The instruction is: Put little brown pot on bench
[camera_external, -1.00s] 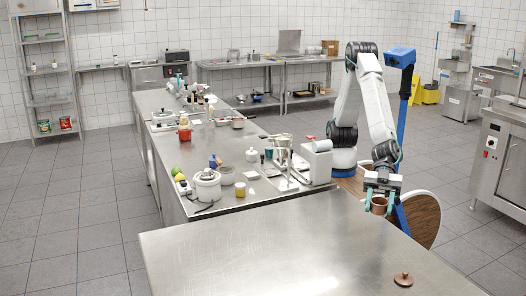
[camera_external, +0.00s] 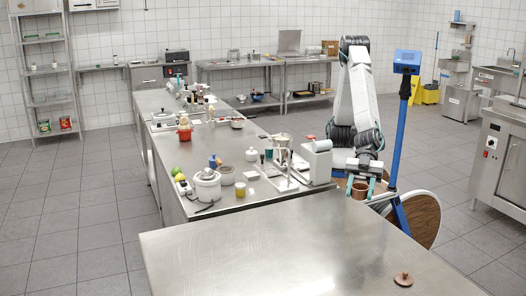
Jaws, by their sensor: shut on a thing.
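The little brown pot (camera_external: 360,190) is between the fingers of my gripper (camera_external: 361,184), which is shut on it. The pot looks upright, near the far edge of the steel bench (camera_external: 260,250) in the foreground. I cannot tell whether its base touches the bench or hangs above it. A small brown lid with a knob (camera_external: 403,279) lies on this bench at the near right, apart from the pot.
A long steel counter (camera_external: 165,160) behind holds many items, including a white cooker (camera_external: 207,186), a green fruit (camera_external: 175,171) and a white device (camera_external: 318,162) near my arm. Most of the foreground bench is bare. A steel cabinet (camera_external: 500,165) stands at the right.

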